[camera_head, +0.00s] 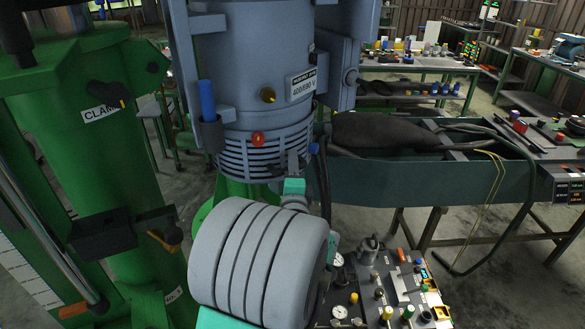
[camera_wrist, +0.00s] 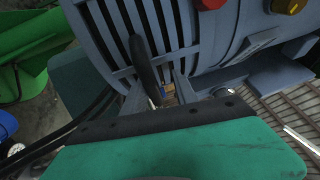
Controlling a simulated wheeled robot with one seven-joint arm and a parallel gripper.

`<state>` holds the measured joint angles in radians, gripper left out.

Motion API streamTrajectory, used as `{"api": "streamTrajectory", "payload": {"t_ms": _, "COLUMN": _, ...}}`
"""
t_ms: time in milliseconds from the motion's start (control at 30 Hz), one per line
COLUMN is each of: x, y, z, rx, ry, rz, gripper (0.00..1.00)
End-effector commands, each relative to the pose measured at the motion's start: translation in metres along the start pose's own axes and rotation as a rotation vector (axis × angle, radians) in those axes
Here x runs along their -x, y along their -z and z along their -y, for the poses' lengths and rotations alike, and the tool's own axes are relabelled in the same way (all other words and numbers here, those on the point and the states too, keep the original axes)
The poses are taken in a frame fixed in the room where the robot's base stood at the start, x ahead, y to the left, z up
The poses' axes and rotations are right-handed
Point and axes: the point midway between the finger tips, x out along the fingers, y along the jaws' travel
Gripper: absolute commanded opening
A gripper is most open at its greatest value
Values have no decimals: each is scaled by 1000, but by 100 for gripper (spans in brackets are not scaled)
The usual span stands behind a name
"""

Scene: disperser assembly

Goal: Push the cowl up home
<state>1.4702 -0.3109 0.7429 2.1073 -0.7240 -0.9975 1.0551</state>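The cowl (camera_head: 262,155) is a blue-grey slotted ring around the lower end of the upright motor body (camera_head: 247,62). It has a red knob (camera_head: 257,139) on its front. Its slots fill the upper wrist view (camera_wrist: 150,30). My gripper (camera_head: 293,186) is at the cowl's lower right edge, its teal tip close to a small bracket there. In the wrist view a large teal finger pad (camera_wrist: 180,150) with a dark edge lies just below the bracket and a dark curved lever (camera_wrist: 143,68). I cannot tell whether the pad touches the cowl, nor how far apart the fingers are.
A green column (camera_head: 130,160) with a clamp label stands left. A blue-handled tool (camera_head: 207,100) hangs in a holder on the motor's left. A green-grey bench (camera_head: 420,185) with a dark hose is behind right. Gauges and knobs (camera_head: 385,290) sit lower right.

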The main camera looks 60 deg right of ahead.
Motion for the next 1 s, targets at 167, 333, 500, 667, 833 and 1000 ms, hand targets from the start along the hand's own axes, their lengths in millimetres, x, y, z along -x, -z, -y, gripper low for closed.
{"api": "streamTrajectory", "payload": {"t_ms": 167, "x": 0, "y": 1, "z": -2, "rx": 1, "ry": -4, "rz": -1, "gripper": 38}}
{"api": "streamTrajectory", "payload": {"t_ms": 333, "x": 3, "y": 1, "z": -4, "rx": 0, "ry": -8, "rz": -3, "gripper": 38}}
{"api": "streamTrajectory", "payload": {"t_ms": 500, "x": 26, "y": 2, "z": -7, "rx": 2, "ry": -5, "rz": -5, "gripper": 38}}
{"api": "streamTrajectory", "payload": {"t_ms": 667, "x": 57, "y": 2, "z": -6, "rx": 2, "ry": -2, "rz": -5, "gripper": 38}}
{"api": "streamTrajectory", "payload": {"t_ms": 833, "x": 76, "y": 1, "z": -3, "rx": 1, "ry": -3, "rz": -3, "gripper": 38}}
{"api": "streamTrajectory", "payload": {"t_ms": 1000, "x": 79, "y": 0, "z": -2, "rx": 1, "ry": -4, "rz": -1, "gripper": 38}}
